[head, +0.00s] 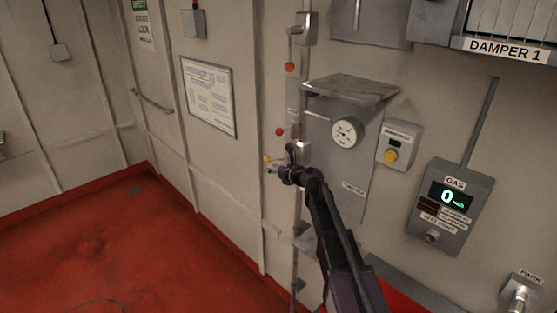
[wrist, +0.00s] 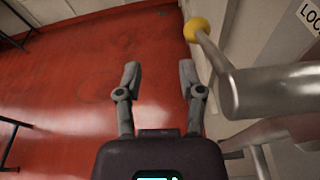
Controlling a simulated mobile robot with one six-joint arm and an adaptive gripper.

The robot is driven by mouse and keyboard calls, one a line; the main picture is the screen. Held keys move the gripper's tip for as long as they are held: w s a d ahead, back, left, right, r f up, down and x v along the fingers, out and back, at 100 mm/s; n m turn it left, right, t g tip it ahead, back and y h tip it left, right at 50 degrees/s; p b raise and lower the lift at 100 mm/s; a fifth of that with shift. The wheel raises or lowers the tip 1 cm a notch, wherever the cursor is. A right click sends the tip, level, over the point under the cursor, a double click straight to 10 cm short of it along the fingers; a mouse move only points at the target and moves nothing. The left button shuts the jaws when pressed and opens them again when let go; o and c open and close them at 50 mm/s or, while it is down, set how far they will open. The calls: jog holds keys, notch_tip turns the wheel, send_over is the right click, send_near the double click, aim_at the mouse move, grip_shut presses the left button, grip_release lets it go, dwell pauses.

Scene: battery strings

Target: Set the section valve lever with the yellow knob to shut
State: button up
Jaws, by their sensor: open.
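The yellow knob (wrist: 197,29) shows at the top of the wrist view, at the end of a grey lever (wrist: 215,55) that runs down to a metal pipe fitting on the right. In the head view the yellow knob (head: 267,160) is small, just left of my gripper (head: 276,170), near the vertical pipe. In the wrist view my gripper (wrist: 158,85) is open and empty. Its right finger is close to the lever, and the knob lies up and to the right, outside the gap. I cannot tell whether finger and lever touch.
Two levers with red knobs, one upper (head: 289,67) and one lower (head: 280,132), sit above on the same pipe. A grey cabinet with a round gauge (head: 346,132) and a gas panel (head: 450,205) are to the right. The red floor (head: 110,240) at left is mostly clear.

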jog(key=shift+w+a+r+p, duration=0.1)
jog(key=shift+a+r+p, duration=0.1)
jog(key=shift+p, duration=0.15)
